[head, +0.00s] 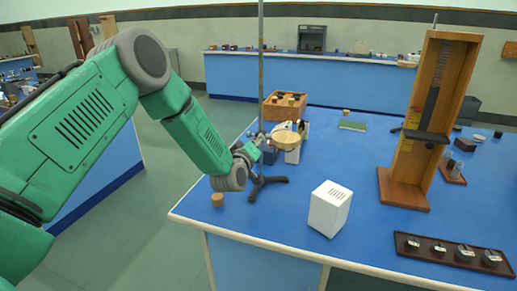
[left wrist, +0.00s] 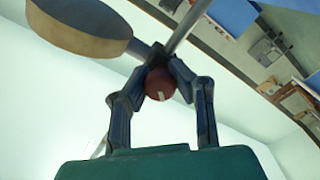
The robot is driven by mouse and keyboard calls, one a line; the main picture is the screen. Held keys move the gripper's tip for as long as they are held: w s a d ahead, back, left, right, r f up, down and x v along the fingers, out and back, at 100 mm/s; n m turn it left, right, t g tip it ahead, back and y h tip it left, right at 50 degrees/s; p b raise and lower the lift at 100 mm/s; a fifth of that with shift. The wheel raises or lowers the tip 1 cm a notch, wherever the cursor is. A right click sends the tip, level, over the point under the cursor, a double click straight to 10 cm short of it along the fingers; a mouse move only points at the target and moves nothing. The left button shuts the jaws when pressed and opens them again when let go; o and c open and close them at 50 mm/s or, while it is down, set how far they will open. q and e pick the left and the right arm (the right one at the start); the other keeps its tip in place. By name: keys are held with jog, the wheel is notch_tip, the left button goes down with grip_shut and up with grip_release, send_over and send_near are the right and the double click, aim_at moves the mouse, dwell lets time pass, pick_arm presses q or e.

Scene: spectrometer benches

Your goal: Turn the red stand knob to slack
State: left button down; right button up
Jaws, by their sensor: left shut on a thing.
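The red stand knob (left wrist: 160,84) shows in the left wrist view, round and dark red with a short white mark on its face. My left gripper (left wrist: 158,78) is shut on it, one finger on each side. The metal stand rod (head: 261,70) rises upright from a dark footed base (head: 266,184) on the blue bench. In the head view my left gripper (head: 250,151) is at the rod, and the knob is hidden there. My right gripper is not in view.
A white box (head: 328,209) stands on the blue bench (head: 380,180) to the right of the stand. A wooden crate (head: 285,106) is behind the stand. A tall wooden frame (head: 432,110) and a brown tray of weights (head: 452,252) are farther right. A cork (head: 217,200) lies near the left edge.

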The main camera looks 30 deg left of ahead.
pick_arm(q)
jog(key=n+b, duration=0.2)
jog(key=n, duration=0.1)
jog(key=n+b, duration=0.1)
jog(key=shift+s+a+f+n+b, duration=0.15)
jog(key=shift+a+f+n+b, duration=0.15)
jog(key=shift+f+n, duration=0.1)
jog(key=n+b, duration=0.6)
jog(key=shift+d+f+n+b, duration=0.1)
jog(key=shift+f+n+b, duration=0.05)
jog(key=shift+n+b, duration=1.1)
jog(key=shift+n, duration=0.05)
jog(key=shift+r, duration=0.2)
